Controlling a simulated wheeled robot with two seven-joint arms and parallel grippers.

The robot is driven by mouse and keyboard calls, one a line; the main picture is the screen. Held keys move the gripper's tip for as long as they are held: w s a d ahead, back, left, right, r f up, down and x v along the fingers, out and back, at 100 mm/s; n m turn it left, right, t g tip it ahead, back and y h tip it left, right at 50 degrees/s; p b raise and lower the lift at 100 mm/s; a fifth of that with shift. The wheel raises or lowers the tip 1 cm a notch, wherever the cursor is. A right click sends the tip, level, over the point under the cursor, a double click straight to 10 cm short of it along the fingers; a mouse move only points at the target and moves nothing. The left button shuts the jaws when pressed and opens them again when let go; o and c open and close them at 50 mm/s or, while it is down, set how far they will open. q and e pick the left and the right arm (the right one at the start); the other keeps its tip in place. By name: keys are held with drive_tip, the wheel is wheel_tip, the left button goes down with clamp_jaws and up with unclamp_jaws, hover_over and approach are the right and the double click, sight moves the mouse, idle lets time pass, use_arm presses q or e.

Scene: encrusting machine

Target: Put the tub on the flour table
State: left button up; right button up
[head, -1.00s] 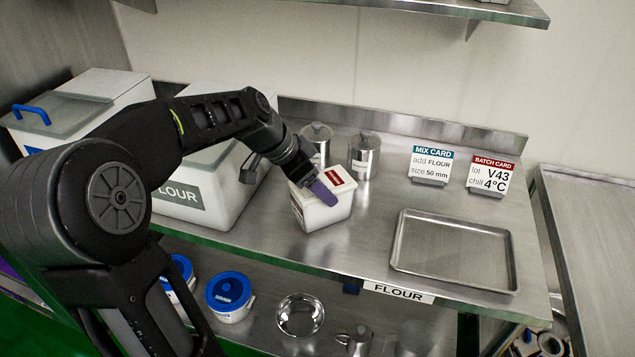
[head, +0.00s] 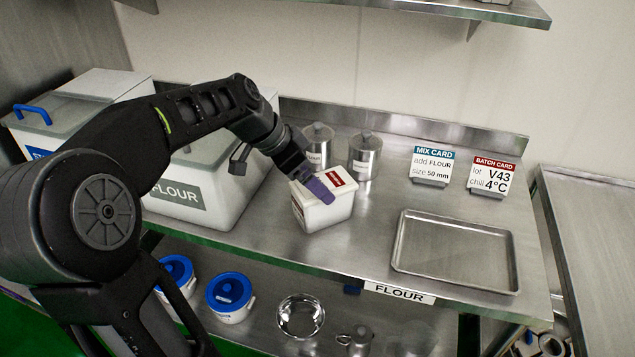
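The white tub (head: 330,208) with a red label on its lid stands upright on the flour table (head: 375,235), left of the empty metal tray. My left gripper (head: 318,190), with purple-grey fingers, is at the tub's top left edge, over the lid. The fingers overlap the tub in this view, and I cannot tell whether they are closed on it or only beside it. My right gripper is not in view.
A metal tray (head: 398,238) lies on the table's right part. Two metal canisters (head: 365,157) stand behind the tub, with two cards (head: 432,166) right of them. A large flour bin (head: 215,200) is close on the left. Blue-lidded tubs (head: 230,292) sit on the lower shelf.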

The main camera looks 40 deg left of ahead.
use_arm(q)
drive_tip(key=v, duration=0.9)
drive_tip(key=shift+f, duration=0.1)
